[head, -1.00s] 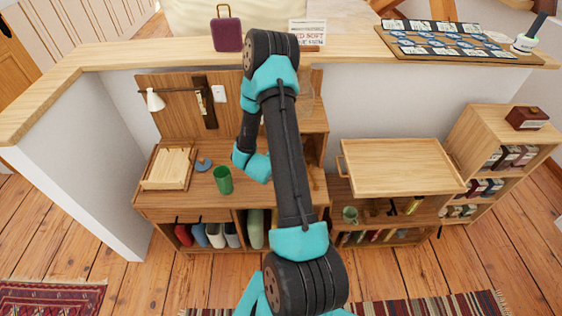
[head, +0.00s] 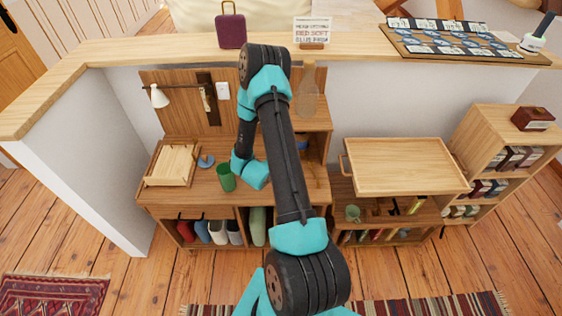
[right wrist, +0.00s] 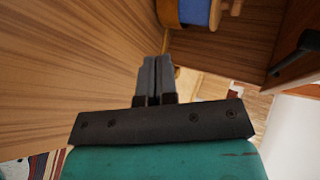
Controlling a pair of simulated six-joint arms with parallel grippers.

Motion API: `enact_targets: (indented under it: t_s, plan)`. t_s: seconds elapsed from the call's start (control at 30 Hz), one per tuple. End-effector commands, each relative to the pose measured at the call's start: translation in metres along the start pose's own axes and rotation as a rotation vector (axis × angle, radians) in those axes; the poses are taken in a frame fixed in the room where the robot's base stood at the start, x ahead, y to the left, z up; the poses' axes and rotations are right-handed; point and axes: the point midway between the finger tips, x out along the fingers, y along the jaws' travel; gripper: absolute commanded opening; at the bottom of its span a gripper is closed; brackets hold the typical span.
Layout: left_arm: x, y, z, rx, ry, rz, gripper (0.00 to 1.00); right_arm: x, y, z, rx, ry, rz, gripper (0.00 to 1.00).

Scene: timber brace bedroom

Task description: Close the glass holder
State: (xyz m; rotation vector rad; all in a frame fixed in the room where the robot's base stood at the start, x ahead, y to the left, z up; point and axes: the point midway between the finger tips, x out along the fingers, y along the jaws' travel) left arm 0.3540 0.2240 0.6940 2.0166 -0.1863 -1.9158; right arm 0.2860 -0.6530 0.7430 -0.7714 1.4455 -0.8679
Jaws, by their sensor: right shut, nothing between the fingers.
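I cannot tell for sure which thing is the glass holder. In the right wrist view, a blue rounded thing in a wooden frame (right wrist: 170,14) shows at the top, past the fingertips. A bit of blue (head: 301,141) also shows in the head view, in the shelf unit right of my arm. My right gripper (right wrist: 154,62) is shut and empty, with a brown wooden surface beside it on the left. In the head view its fingers are hidden behind my arm, above the desk. My left gripper is not in view.
A green cup (head: 226,178) stands on the desk (head: 190,199) close to my wrist. A clear bottle (head: 307,92) stands on the upper shelf near my arm. A wooden tray-like top (head: 405,165) is to the right. A wooden box (head: 171,164) is at the left.

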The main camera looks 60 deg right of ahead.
Motion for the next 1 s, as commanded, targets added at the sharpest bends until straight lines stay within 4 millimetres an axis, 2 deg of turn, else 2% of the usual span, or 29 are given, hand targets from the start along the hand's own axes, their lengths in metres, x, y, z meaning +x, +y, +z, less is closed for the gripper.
enact_targets:
  t_s: [0.47, 0.6, 0.8, 1.0]
  plan:
    - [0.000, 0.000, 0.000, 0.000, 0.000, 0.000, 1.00, 0.081, 0.000, -0.001, 0.001, 0.002, -0.001, 0.00]
    - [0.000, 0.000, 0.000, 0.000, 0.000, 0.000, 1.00, 0.099, -0.012, -0.001, 0.002, 0.002, -0.001, 0.00]
    - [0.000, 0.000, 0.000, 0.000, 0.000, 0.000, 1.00, 0.111, -0.019, 0.000, -0.001, 0.000, 0.001, 0.00]
    - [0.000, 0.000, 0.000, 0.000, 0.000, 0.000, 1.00, 0.113, -0.020, 0.000, -0.002, 0.000, 0.002, 0.00]
